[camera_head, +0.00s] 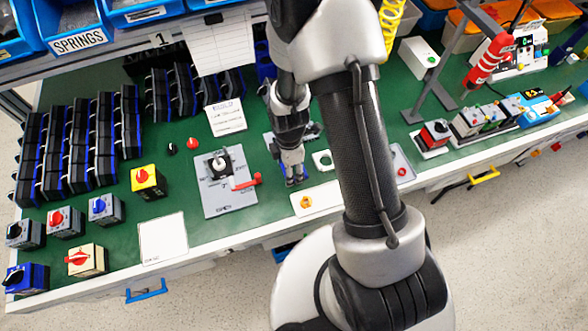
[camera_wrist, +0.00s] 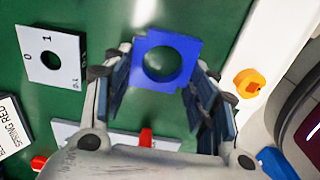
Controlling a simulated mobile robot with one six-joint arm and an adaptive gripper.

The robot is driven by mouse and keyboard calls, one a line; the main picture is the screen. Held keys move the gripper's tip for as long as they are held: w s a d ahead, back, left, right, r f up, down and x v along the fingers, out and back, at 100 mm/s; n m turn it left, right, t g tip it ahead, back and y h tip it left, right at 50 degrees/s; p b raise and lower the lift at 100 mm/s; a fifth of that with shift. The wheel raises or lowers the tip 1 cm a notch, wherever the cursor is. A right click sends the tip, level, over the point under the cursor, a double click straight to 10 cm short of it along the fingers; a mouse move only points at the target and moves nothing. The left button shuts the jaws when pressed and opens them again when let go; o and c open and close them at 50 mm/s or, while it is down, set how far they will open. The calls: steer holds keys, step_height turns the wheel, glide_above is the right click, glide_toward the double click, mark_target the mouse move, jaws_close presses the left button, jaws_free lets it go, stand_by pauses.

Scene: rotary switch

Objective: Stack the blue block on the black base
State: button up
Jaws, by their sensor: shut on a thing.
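The blue block (camera_wrist: 193,52) is a flat square piece with a round hole and notched corners. In the wrist view it sits between the fingers of my gripper (camera_wrist: 163,68), which is shut on it. In the head view my gripper (camera_head: 293,178) points down over the green bench, right of the grey fixture plate. The block is hard to make out there among the fingers. The black base (camera_head: 217,166) appears to be the dark piece with a light shaft on the grey plate (camera_head: 213,202). In the wrist view my gripper hides it.
A red clamp handle (camera_head: 246,182) stands on the plate's right side. Finished switches (camera_head: 146,181) and rows of black-and-blue parts (camera_head: 77,145) fill the left. A white plate marked 0 and 1 (camera_wrist: 68,50) and an orange knob (camera_wrist: 247,83) lie near the gripper.

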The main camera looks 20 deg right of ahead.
steer(key=shift+c, duration=0.7)
